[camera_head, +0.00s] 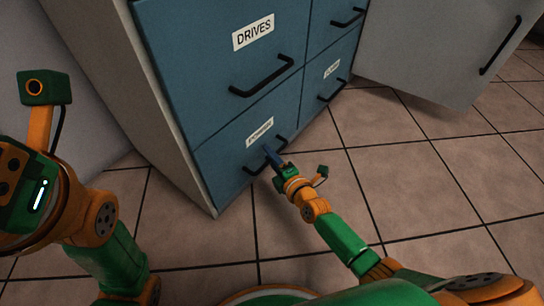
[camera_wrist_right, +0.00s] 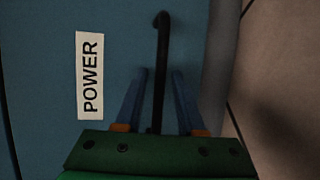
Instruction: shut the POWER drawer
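The POWER drawer is the blue lower-left drawer front (camera_head: 225,165) of the cabinet in the head view, with a white label (camera_head: 260,131). Its front looks about flush with its neighbours; I cannot tell whether a small gap is left. Its black bar handle (camera_head: 252,168) is partly hidden by my right gripper (camera_head: 271,154). In the right wrist view the label (camera_wrist_right: 90,75) reads POWER, and the handle (camera_wrist_right: 162,50) runs between the two blue fingers of the right gripper (camera_wrist_right: 158,95). The fingers stand apart, with space on both sides of the bar. My left gripper's fingers are outside the frame.
The DRIVES drawer (camera_head: 235,55) is above, and another blue drawer (camera_head: 322,95) with a blurred label is to the right. A grey door panel (camera_head: 430,45) with a black handle stands open at the upper right. Tiled floor (camera_head: 400,170) in front is clear.

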